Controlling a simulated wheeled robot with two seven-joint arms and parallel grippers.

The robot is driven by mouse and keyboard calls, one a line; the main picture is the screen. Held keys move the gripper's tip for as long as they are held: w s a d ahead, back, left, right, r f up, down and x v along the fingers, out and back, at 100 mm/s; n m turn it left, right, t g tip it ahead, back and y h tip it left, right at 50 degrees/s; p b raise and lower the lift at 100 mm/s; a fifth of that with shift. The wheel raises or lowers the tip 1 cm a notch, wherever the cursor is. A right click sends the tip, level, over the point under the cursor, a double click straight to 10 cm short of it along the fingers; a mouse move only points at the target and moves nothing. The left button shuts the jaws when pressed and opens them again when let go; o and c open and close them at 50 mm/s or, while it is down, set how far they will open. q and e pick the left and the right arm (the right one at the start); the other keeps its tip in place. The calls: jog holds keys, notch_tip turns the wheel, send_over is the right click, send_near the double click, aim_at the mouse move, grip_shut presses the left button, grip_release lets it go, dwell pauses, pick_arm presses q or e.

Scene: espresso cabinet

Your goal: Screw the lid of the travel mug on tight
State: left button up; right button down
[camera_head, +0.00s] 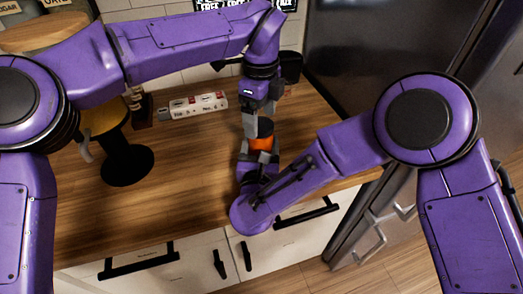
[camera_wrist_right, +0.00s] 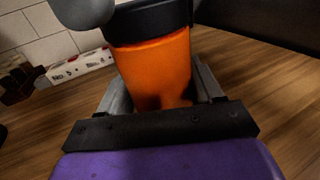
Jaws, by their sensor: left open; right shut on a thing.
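The travel mug has an orange body (camera_head: 261,143) and stands upright on the wooden counter near its front edge. Its black lid (camera_head: 262,127) sits on top of the body; whether it is tight cannot be told. My right gripper (camera_head: 258,157) is shut on the mug body from the front. In the right wrist view the orange body (camera_wrist_right: 155,70) is between its fingers, with the black lid (camera_wrist_right: 150,20) above. My left gripper (camera_head: 256,122) points down at the lid from above, open, with a grey finger at the lid's left side.
A dark stand with a round base (camera_head: 127,166) is farther left. A dark fridge (camera_head: 370,45) stands at the right. Drawers with black handles (camera_head: 140,260) are below the counter (camera_head: 180,190).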

pick_arm(q)
jog(key=shift+f, duration=1.15)
jog(key=c, duration=1.1)
jog(key=m, duration=1.3)
jog(key=shift+w+f+m, duration=0.1)
jog(key=shift+m, duration=0.2)
jog(key=shift+o, duration=0.2)
jog(key=m, duration=0.8)
jog(key=shift+m, duration=0.4)
jog(key=m, duration=0.4)
jog(key=shift+f+m, duration=0.1)
jog(key=shift+m, duration=0.2)
